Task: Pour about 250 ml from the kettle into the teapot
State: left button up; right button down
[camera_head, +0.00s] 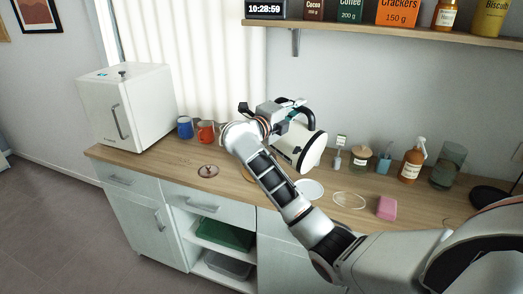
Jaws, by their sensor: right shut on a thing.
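The white kettle (297,142) with a black handle is in the head view, above the middle of the counter. It is tilted strongly, with its round base turned to the lower right. My right gripper (291,112) is shut on the kettle near its handle. The kettle's spout is hidden behind my right wrist. I cannot make out the teapot; my right arm covers part of the counter below the kettle. A small brown round lid with a knob (208,170) lies on the counter left of my arm. My left gripper is not in view.
On the wooden counter (160,157), a white cabinet (127,105), a blue mug (185,127) and a red mug (206,132) stand left. A white disc (310,188), pink block (386,207), lidded jar (361,158) and brown pump bottle (411,163) are right. A shelf (380,32) runs above.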

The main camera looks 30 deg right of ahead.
jog(key=shift+r, duration=0.35)
jog(key=shift+s, duration=0.2)
jog(key=shift+s+d+f, duration=0.1)
jog(key=shift+s, duration=0.05)
jog(key=shift+w, duration=0.2)
jog(key=shift+w+r, duration=0.1)
jog(key=shift+r, duration=0.1)
dwell(0.6)
jog(key=shift+n, duration=0.3)
dwell(0.5)
jog(key=shift+w+a+r, duration=0.15)
jog(key=shift+w+a, duration=0.05)
dwell(0.5)
jog(key=shift+w+a+r, duration=0.1)
jog(key=shift+w+r, duration=0.05)
jog(key=shift+w, duration=0.1)
dwell(0.4)
